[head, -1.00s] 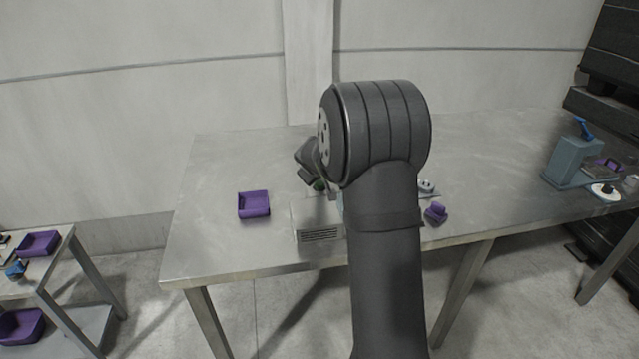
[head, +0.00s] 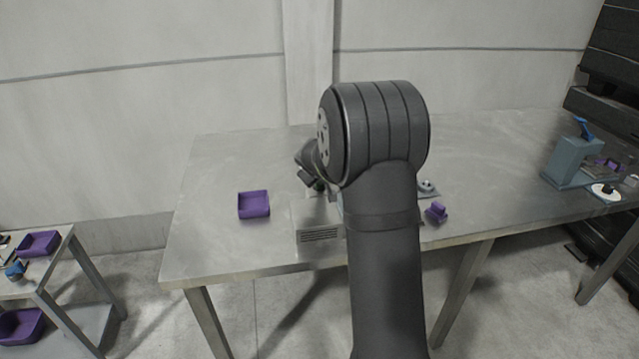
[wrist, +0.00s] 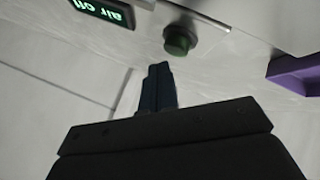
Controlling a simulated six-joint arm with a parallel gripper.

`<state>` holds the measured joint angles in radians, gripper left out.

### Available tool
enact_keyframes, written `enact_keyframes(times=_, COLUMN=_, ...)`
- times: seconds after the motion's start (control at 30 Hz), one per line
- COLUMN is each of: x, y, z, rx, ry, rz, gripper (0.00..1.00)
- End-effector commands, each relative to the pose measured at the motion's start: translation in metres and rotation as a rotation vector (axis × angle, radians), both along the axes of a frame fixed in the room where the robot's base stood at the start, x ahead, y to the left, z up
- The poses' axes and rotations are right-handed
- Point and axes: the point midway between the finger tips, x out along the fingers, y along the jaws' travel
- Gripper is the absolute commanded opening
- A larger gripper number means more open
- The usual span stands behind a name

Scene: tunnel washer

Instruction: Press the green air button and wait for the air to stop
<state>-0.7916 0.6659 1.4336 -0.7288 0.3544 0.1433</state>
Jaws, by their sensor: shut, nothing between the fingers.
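The green air button (wrist: 179,40) sits on the pale tunnel washer housing in the wrist view, on a round dark collar. My gripper (wrist: 158,68) is shut and empty, its fingertips just short of the button's lower left side in the picture, apparently apart from it. A small display (wrist: 104,11) on the same housing reads "air off" in green letters. In the head view, the washer housing (head: 319,236) with its vent stands at the table's front edge. My arm hides much of it, and a bit of green shows beside the gripper.
A purple tray (head: 254,204) lies left of the washer on the metal table (head: 215,240). A small purple piece (head: 436,212) lies to the right of my arm. A blue-grey press (head: 570,160) stands at the far right. The table's back left is clear.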

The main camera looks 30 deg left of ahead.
Motion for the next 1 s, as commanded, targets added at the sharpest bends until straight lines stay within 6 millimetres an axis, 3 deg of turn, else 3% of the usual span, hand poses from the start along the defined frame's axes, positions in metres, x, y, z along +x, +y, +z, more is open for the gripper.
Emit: enact_keyframes(times=1.0, x=-0.0001, y=0.0, z=-0.0105, rx=0.001, ry=0.0, rz=-0.001, gripper=0.0)
